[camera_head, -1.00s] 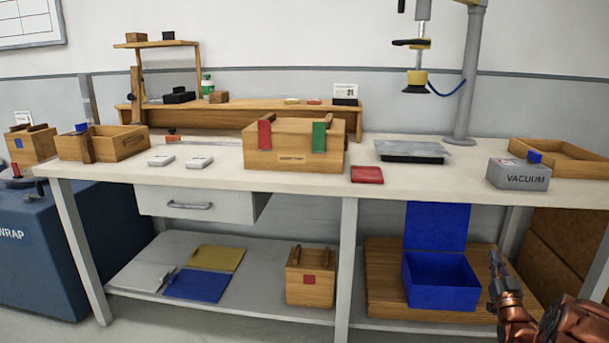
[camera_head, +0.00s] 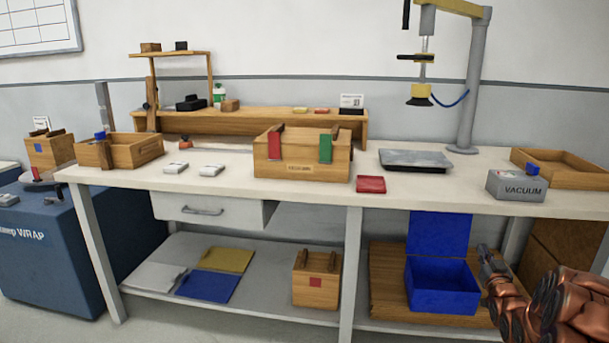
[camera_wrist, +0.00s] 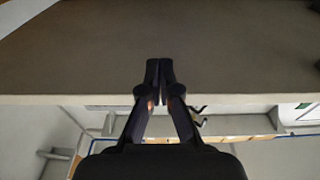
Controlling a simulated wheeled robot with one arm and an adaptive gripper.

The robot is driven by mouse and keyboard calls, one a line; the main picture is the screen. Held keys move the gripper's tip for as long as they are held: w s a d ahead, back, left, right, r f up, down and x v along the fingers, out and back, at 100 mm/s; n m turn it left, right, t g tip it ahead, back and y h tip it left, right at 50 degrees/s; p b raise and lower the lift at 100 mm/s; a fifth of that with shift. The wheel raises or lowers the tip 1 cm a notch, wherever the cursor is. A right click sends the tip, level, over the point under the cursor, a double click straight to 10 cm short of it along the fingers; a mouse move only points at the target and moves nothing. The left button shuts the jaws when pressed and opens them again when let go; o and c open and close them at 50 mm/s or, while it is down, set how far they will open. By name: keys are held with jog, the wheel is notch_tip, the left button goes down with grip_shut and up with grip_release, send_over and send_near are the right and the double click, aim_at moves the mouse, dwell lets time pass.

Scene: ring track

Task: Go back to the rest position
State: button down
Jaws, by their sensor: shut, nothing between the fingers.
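My gripper (camera_wrist: 159,72) shows in the wrist view with its two dark fingers together and nothing between them. It points at a plain grey-brown surface that I cannot identify. In the head view my copper-coloured arm is at the lower right, in front of the lower shelf and near the open blue box (camera_head: 441,287). The fingertips (camera_head: 484,252) there are small and partly hidden by the arm. They are apart from the things on the workbench (camera_head: 440,190).
On the workbench stand a wooden chest (camera_head: 300,167), a red pad (camera_head: 371,184), a grey tray (camera_head: 415,161) and a VACUUM box (camera_head: 517,186). A lifter post (camera_head: 472,80) rises at the back right. A blue wrap machine (camera_head: 50,245) stands at the left. Floor shows at the lower left.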

jog(key=s+a+r+g+p, duration=0.3)
jog(key=a+r+g+p, duration=0.3)
jog(key=a+r+p, duration=0.3)
jog(key=s+a+r+g+y+p, duration=0.1)
jog(key=s+a+r+g+p, duration=0.35)
jog(key=s+a+r, duration=0.45)
jog(key=s+a+r+g+p, duration=0.3)
jog(key=s+a+r+p, duration=0.1)
jog(key=s, duration=1)
jog(key=s+a+r+n+g+y+p, duration=0.1)
jog(key=s+a+r+g+p, duration=0.3)
jog(key=s, duration=1.1)
jog(key=s+a+r+g+y+p, duration=0.1)
jog(key=s+a+r+g+p, duration=0.2)
jog(key=s, duration=1.1)
jog(key=a+r+p, duration=0.1)
jog(key=a+p, duration=0.2)
jog(key=a, duration=0.2)
jog(key=shift+s+a+n+p, duration=0.2)
jog(key=shift+n+p, duration=0.1)
jog(key=shift+n, duration=0.1)
jog(key=shift+d+r+g, duration=0.1)
jog(key=shift+d+g, duration=0.05)
jog(key=shift+g, duration=0.1)
